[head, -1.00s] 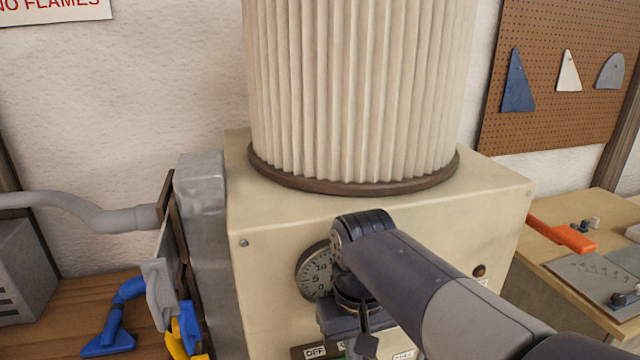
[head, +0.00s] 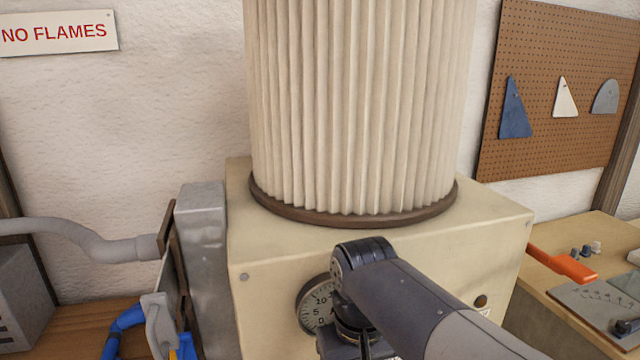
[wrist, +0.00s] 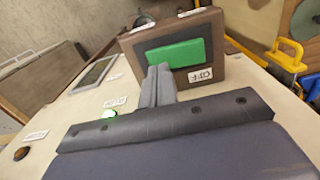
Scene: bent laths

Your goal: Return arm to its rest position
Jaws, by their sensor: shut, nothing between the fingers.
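My gripper (wrist: 158,84) is shut and empty in the wrist view. Its two grey fingers lie together and point at a brown-framed box with a green block (wrist: 174,54) on its dark face. The fingertips overlap the lower edge of that face; I cannot tell whether they touch it. In the head view my arm reaches from the lower right to the front of the cream machine (head: 262,300). It is bent, with its wrist beside the round dial (head: 316,303), partly covering it. The fingers are below the picture there.
A pleated cream cylinder (head: 355,110) stands on the machine. A grey duct (head: 205,250) and pipe (head: 85,238) are at left. An orange handle (head: 565,264) lies on the right bench. A green light (wrist: 110,115) and yellow handle (wrist: 288,55) show in the wrist view.

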